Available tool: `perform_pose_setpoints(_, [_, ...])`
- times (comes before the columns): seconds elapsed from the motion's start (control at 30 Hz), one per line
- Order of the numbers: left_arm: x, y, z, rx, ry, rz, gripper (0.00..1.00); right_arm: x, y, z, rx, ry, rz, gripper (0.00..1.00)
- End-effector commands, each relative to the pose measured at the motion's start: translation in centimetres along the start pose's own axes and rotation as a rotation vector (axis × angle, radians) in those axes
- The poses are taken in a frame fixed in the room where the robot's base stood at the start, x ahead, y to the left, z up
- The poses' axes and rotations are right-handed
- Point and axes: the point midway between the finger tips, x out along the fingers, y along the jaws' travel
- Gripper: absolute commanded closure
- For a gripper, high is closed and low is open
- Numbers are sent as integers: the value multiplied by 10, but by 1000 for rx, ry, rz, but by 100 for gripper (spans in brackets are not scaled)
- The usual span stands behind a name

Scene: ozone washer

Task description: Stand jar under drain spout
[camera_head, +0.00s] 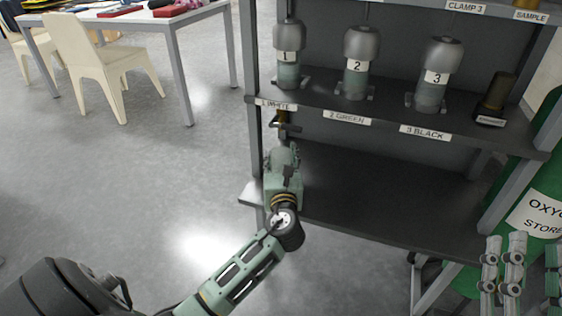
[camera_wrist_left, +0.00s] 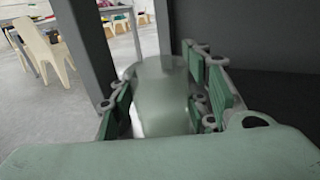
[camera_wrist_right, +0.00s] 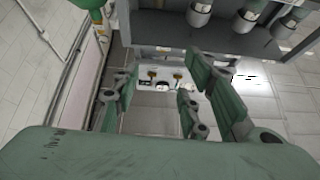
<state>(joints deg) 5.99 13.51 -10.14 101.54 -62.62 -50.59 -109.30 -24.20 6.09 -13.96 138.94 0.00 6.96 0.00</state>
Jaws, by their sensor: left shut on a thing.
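The jar is mostly hidden by my gripper in the head view. A brass drain spout (camera_head: 282,117) hangs under the upper shelf by the "1 WHITE" label, just above my left gripper. My right gripper (camera_head: 528,270) is at the lower right of the head view. Its fingers (camera_wrist_right: 160,105) are apart and empty in the right wrist view.
Bottles 1 (camera_head: 288,62), 2 (camera_head: 358,70) and 3 (camera_head: 433,82) stand on the upper shelf, with a dark cylinder (camera_head: 497,95) beside them. The lower shelf (camera_head: 385,195) is bare to the right. A green oxygen tank (camera_head: 545,180) stands right; a rack post (camera_head: 250,70) is left.

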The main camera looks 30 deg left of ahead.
Motion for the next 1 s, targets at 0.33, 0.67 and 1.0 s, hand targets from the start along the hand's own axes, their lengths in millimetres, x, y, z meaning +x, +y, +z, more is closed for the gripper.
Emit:
perform_pose_setpoints(0.33, [0, 0, -2, 1, -1, 0, 87, 0, 0, -2, 1, 10, 0, 60])
perform_pose_setpoints(0.67, [0, 0, -2, 0, 0, 0, 49, 0, 0, -3, 1, 15, -1, 60])
perform_pose_setpoints(1.0, [-18, 0, 1, 1, 2, -2, 49, 0, 3, 18, -5, -102, 5, 60])
